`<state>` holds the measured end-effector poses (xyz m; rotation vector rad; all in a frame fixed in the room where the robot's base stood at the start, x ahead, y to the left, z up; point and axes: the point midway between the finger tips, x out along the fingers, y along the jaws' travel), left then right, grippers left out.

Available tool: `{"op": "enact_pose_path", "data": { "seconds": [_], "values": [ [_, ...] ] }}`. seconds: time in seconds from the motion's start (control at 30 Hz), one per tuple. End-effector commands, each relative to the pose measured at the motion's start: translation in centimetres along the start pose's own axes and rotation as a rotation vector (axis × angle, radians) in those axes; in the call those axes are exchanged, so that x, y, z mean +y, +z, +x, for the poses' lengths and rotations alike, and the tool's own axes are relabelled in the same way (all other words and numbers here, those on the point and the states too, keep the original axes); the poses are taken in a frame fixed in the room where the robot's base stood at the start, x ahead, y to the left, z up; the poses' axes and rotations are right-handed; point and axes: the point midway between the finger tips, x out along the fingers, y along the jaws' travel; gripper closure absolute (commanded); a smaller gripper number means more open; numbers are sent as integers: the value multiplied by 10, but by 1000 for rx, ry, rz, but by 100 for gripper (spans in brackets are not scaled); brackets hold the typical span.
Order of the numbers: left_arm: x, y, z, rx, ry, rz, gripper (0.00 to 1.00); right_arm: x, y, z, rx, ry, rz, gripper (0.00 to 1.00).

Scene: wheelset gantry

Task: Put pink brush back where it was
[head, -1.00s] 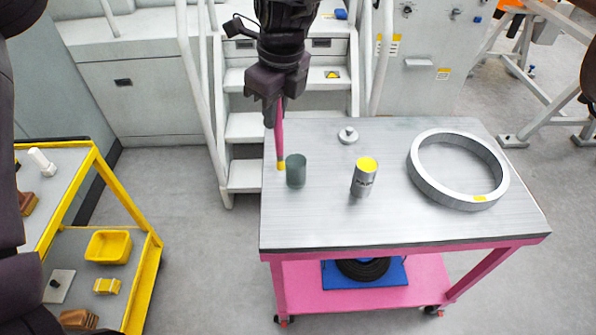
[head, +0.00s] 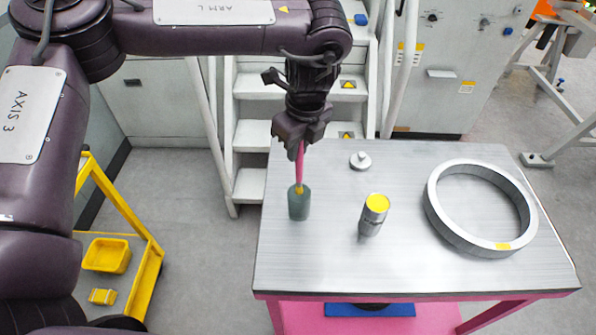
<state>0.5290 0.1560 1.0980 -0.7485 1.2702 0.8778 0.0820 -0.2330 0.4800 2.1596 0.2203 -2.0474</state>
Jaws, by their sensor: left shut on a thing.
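The pink brush (head: 299,160) hangs upright, handle up, from my left gripper (head: 299,143), which is shut on its handle. The brush has a yellow band near its lower end. That end is at the mouth of a grey-green cup (head: 299,208) on the table's left part, and its tip is hidden, seemingly inside the cup. I cannot tell how deep it reaches. My right gripper is not in view.
A metal-topped pink table (head: 330,265) bears a can with a yellow top (head: 373,215), a large metal ring (head: 440,228) and a small metal knob-like part (head: 360,161). White steps stand behind it. A yellow cart (head: 150,260) with a yellow bin (head: 107,255) is at left.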

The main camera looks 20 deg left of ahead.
Motion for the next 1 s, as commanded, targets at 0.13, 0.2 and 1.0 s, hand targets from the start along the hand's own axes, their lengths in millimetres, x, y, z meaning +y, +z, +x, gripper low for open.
{"op": "enact_pose_path", "data": {
  "seconds": [0.13, 0.2, 1.0],
  "values": [
    [0, -5, 30, 3, 2, -2, 100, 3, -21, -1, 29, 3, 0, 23],
    [0, -6, 36, 2, 0, -2, 100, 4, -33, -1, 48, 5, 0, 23],
    [0, -12, 81, -1, -1, -1, 81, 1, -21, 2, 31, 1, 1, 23]
  ]
}}
